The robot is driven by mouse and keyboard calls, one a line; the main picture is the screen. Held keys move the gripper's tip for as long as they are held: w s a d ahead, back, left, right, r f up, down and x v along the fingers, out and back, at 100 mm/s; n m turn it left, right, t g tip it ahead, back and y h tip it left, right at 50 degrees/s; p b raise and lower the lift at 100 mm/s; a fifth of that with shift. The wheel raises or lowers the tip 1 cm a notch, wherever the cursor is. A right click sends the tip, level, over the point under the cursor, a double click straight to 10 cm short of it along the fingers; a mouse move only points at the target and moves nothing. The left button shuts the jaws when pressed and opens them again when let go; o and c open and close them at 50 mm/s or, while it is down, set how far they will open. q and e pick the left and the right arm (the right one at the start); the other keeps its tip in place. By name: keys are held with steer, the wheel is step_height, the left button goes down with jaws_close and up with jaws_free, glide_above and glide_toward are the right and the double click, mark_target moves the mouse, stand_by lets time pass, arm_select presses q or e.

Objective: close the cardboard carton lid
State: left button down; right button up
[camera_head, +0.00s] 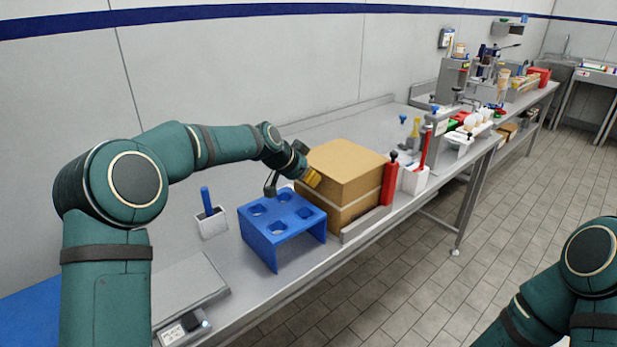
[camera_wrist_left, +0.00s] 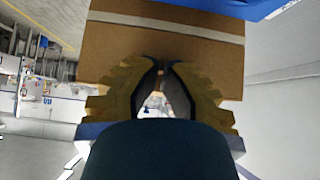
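The cardboard carton (camera_head: 350,160) stands on the steel bench in the head view, with a pale band around its side. Its top lies flat and no raised flap shows. My left gripper (camera_head: 312,178) is at the carton's near left upper edge, with its yellow fingers against or just beside it; I cannot tell if they touch. In the left wrist view the carton's brown side and pale band (camera_wrist_left: 180,28) fill the space beyond the fingers. The left fingertips (camera_wrist_left: 162,65) come nearly together with nothing visible between them. My right gripper is out of view; only part of that arm shows.
A blue rack (camera_head: 283,218) with holes stands close in front of the carton. A white holder (camera_head: 212,223) with a blue-handled tool is at left. A red bottle (camera_head: 390,178) and white container (camera_head: 414,180) stand right of the carton. A flat scale (camera_head: 190,290) lies nearer.

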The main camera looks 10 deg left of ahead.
arm_select(q)
steer(key=shift+w+d, duration=0.1)
steer(key=shift+w+d+f, duration=0.15)
steer(key=shift+w+d, duration=0.05)
steer(key=shift+d, duration=0.1)
stand_by(0.3)
